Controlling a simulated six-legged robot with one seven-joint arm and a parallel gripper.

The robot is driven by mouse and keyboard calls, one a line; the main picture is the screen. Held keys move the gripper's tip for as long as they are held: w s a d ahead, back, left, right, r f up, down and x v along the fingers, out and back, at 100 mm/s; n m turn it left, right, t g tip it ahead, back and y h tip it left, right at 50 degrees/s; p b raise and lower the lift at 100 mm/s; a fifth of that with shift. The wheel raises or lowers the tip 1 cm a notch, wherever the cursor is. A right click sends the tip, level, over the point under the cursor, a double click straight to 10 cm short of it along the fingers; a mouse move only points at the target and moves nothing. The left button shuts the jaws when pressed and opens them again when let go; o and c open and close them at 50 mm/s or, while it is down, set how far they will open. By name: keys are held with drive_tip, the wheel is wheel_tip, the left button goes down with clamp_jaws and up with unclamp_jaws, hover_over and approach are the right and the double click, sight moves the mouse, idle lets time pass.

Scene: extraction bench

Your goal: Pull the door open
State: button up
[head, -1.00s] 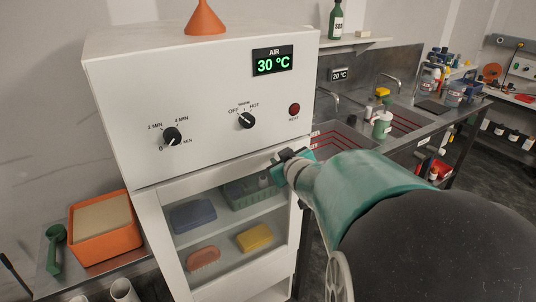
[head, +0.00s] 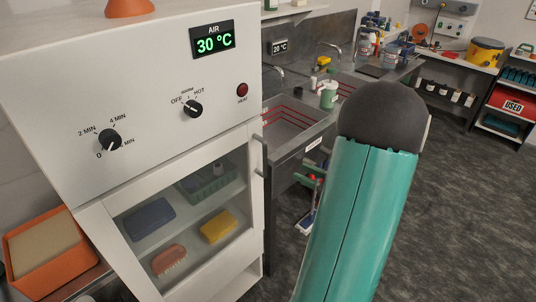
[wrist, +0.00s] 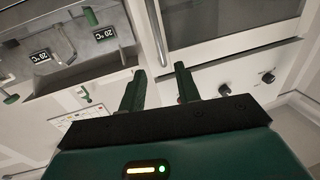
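The white cabinet's door (head: 185,215) has a glass pane and looks shut in the head view. Its slim upright handle (head: 263,155) is on the right edge. In the wrist view the pale handle bar (wrist: 158,32) runs ahead, in line with the gap between the fingers. Part of the door's glass (wrist: 235,20) shows to its right. My gripper (wrist: 160,80) is open, with nothing seen between its two green fingers. The bar looks to be beyond the fingertips; contact cannot be made out. In the head view my arm fills the right middle, and I cannot clearly pick out the gripper.
The cabinet's control panel (head: 150,100) has knobs and a 30 °C display. An orange tray (head: 45,245) stands at left. A sink bench (head: 300,125) with a green-and-white bottle (head: 328,95) stands close to the cabinet's right. Open floor (head: 450,210) lies farther right.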

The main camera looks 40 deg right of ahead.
hover_over(265, 175)
drive_tip(key=shift+w+d+f, duration=0.15)
drive_tip(key=shift+w+d, duration=0.1)
drive_tip(key=shift+w, duration=0.1)
drive_tip(key=shift+s, duration=0.1)
clamp_jaws()
